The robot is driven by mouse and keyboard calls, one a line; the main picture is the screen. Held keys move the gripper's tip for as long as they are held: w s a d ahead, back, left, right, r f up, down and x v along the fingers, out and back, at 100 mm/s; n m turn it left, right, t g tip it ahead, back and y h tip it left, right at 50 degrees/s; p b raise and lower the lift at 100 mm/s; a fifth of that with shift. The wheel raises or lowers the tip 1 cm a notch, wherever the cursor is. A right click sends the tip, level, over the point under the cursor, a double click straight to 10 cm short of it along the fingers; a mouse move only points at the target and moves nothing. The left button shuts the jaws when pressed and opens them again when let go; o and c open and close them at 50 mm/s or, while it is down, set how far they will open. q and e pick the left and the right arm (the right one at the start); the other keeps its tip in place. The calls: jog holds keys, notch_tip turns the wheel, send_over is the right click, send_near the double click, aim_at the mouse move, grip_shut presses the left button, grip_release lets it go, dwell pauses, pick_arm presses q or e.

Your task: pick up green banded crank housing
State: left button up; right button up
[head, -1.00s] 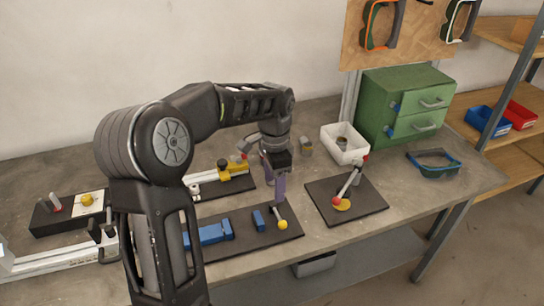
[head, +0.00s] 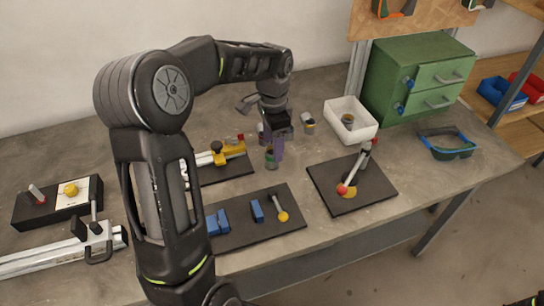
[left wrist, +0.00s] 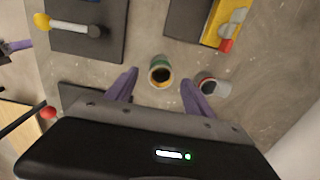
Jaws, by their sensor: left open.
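The green banded crank housing (head: 270,158) stands upright on the bare bench; the left wrist view shows its open top and green band (left wrist: 160,72). My left gripper (head: 278,148) is open, its purple fingers pointing down close to the housing. In the left wrist view the housing is centred just beyond the gap between the fingertips (left wrist: 159,80), not gripped. A small purple and grey part at the left edge of that view looks like my right gripper (left wrist: 14,46); its jaws cannot be made out.
A red-banded housing (left wrist: 210,85) stands close beside the other fingertip. A yellow-banded housing (head: 308,123) stands further right, near a white bin (head: 364,130) holding another. Dark mats with a yellow clamp (head: 230,151), blue blocks (head: 257,211) and a red-knobbed lever (head: 355,174) lie around.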

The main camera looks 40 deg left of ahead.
pick_arm(q)
jog(key=shift+f, duration=0.35)
jog(key=shift+f, duration=0.1)
notch_tip(320, 180, down, 5)
jog(key=shift+a+f+p, duration=0.1)
jog(key=shift+p, duration=0.45)
jog(key=shift+c, duration=0.5)
grip_shut()
